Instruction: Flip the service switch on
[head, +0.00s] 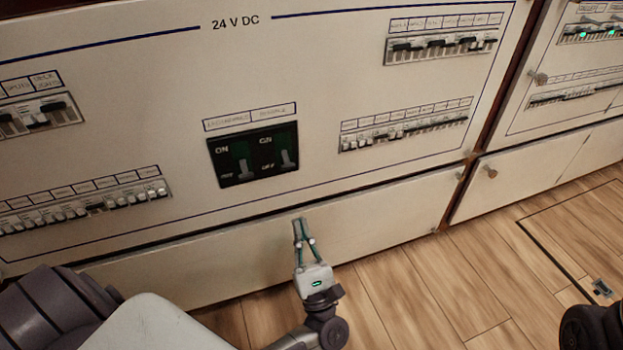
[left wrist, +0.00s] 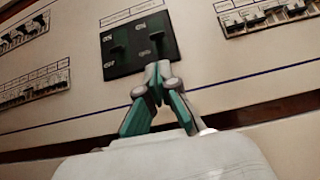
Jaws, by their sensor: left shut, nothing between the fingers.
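The black switch plate (head: 225,178) sits low in the middle of the 24 V DC panel and carries two toggle switches marked ON above and OFF below. The right-hand one, under a label that seems to read service, is the service switch (head: 287,158); its pale lever points down towards OFF. The plate also shows in the left wrist view (left wrist: 112,68), with the service switch (left wrist: 156,40) beyond my fingers. My left gripper (head: 299,222) is shut and empty, below the plate in the head view and apart from it. My right gripper is not in view.
The other switch (head: 243,166) is close beside the service switch, on its left. Breaker rows flank the plate at left (head: 90,200) and right (head: 405,125). A plain lower panel (head: 180,265) runs below, above the wooden floor (head: 470,285).

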